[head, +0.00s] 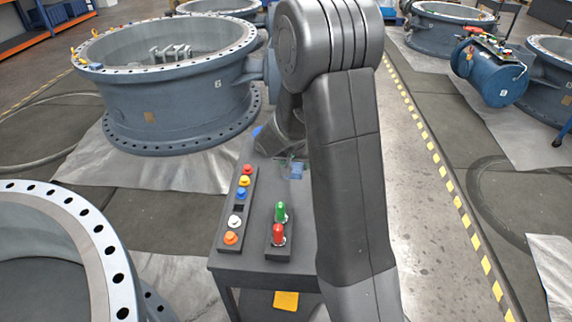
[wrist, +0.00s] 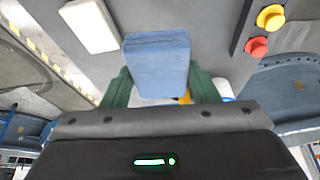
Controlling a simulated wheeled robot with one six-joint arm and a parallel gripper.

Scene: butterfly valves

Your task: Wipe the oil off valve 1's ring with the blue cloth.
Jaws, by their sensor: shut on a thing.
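My gripper (wrist: 160,85) has dark green fingers on both sides of a blue cloth (wrist: 158,62), a folded block, and is shut on it. In the head view my arm hides most of the gripper, over the far end of the dark bench. A large grey-blue valve (head: 180,108) stands at upper left, with a pale bolted ring (head: 150,70) on top. Another valve ring (head: 98,250) shows at lower left. Their number tags are too small to read surely, so I cannot tell which is valve 1. No oil is clearly visible on either ring.
The bench (head: 255,262) carries a strip of coloured buttons (head: 240,205) and green and red pegs (head: 279,222). A white block (wrist: 90,25) lies near the cloth in the wrist view. A yellow item (head: 286,300) is below the bench top. The aisle at right is clear.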

